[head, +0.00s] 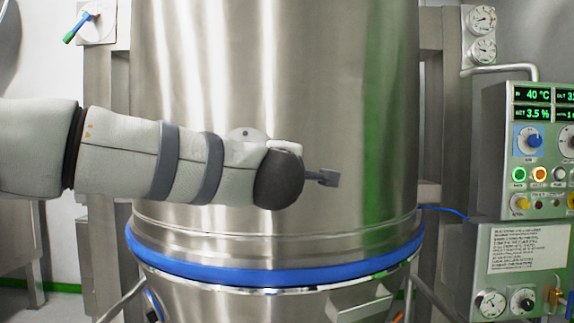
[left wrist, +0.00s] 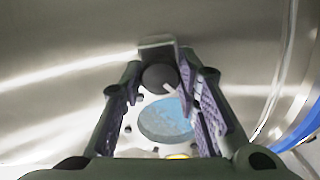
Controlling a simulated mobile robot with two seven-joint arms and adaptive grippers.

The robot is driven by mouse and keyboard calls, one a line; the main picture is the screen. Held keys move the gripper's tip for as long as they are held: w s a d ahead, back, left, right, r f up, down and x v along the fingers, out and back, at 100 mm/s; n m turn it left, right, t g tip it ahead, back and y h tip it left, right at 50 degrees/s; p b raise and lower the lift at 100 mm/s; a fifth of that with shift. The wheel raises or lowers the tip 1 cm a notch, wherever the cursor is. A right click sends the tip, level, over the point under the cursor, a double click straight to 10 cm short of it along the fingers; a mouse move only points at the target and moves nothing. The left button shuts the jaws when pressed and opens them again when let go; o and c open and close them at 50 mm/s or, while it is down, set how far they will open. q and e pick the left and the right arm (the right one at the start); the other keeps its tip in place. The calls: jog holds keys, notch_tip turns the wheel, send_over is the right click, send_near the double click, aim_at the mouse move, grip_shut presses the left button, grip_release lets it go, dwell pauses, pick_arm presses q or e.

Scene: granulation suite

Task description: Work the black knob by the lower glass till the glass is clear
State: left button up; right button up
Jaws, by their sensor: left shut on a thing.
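The black knob (left wrist: 158,77) is in the left wrist view, with a pale pointer line slanting down its face to the right. My left gripper (left wrist: 170,82) is shut on it, one finger on each side. The lower glass (left wrist: 165,122) is a round, pale blue, mottled pane below the knob, set in a light metal plate with holes. In the head view my left arm reaches across the steel vessel. A grey finger part of my left gripper (head: 322,177) sticks out to the right of the wrist. The knob and glass are hidden there. My right gripper is out of view.
The steel vessel (head: 340,90) fills the middle, with a blue band (head: 270,276) around it below my arm. A control panel (head: 497,110) with displays and knobs stands at the right. A lever with a green end (head: 82,28) is at the upper left.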

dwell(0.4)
pick_arm(q)
jog(key=o, duration=1.2)
jog(key=s, duration=1.2)
jog(key=shift+a, duration=0.4)
